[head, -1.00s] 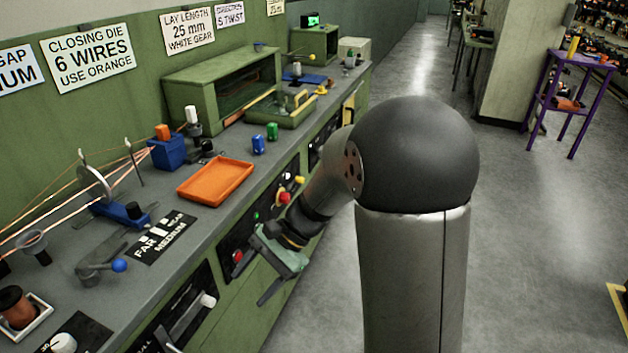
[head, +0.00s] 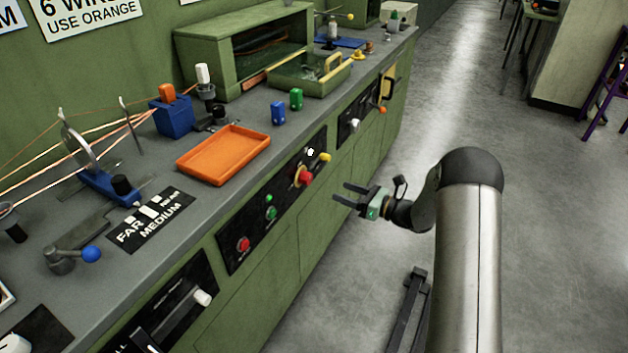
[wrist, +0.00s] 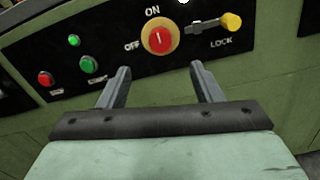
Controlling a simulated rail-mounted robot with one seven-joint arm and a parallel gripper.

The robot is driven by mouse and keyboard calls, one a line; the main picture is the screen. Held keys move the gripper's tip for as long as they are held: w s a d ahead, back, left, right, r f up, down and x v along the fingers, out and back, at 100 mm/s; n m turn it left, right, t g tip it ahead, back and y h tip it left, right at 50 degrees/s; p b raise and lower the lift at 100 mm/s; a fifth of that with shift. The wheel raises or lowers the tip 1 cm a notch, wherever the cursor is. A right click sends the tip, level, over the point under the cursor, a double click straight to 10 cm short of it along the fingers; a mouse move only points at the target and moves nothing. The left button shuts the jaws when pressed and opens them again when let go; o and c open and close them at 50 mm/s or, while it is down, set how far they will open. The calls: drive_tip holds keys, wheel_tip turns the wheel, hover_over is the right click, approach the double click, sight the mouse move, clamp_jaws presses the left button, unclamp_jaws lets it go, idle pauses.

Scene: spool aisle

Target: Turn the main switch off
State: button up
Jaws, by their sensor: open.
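The main switch (wrist: 160,39) is a red knob on a yellow round plate, on a black panel (wrist: 110,65) in the green bench front. Its white mark points up towards ON; OFF is lettered to its left. In the head view the switch (head: 305,177) sits at the panel's right part. My gripper (head: 342,193) is open and empty, its fingers pointing at the panel, a little short of the switch. In the wrist view my gripper (wrist: 162,76) has its two fingertips below the switch, left and right of it.
A yellow LOCK lever (wrist: 231,22) is right of the switch. Green (wrist: 88,64) and red (wrist: 45,79) buttons are to the left. An orange tray (head: 224,155) lies on the bench above. The floor on the right is open.

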sight(310, 180)
drive_tip(key=x, duration=1.2)
drive_tip(key=shift+d, duration=0.1)
drive_tip(key=shift+c, duration=0.3)
drive_tip(key=shift+f, duration=0.1)
drive_tip(key=c, duration=0.9)
